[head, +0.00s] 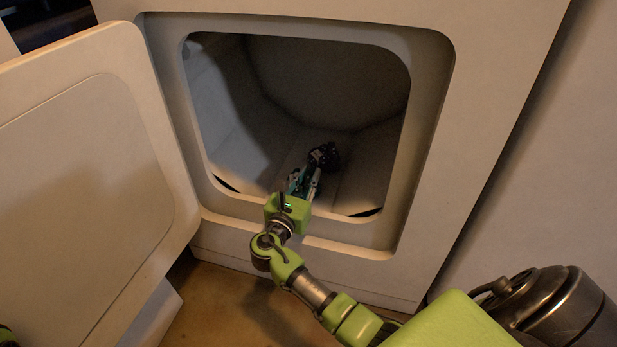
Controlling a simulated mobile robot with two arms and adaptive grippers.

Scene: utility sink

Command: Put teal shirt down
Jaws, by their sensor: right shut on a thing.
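My right gripper (307,180) reaches through the round-cornered opening of a pale front-loading machine (490,90) and is low inside its drum (350,180). It is shut on the teal shirt (295,182), of which only a small teal patch shows beside the fingers. A small dark bundle (323,155) lies just beyond the fingertips; I cannot tell whether it is part of the shirt or another thing. The gripper hides much of what it holds. My left gripper is not in view; only a bit of green shows at the lower left edge.
The machine's door (85,190) stands open on the left. The opening's lower rim (345,245) passes under my right wrist. The rest of the drum looks empty. A brown floor (235,310) shows below, and a pale panel (560,180) stands at the right.

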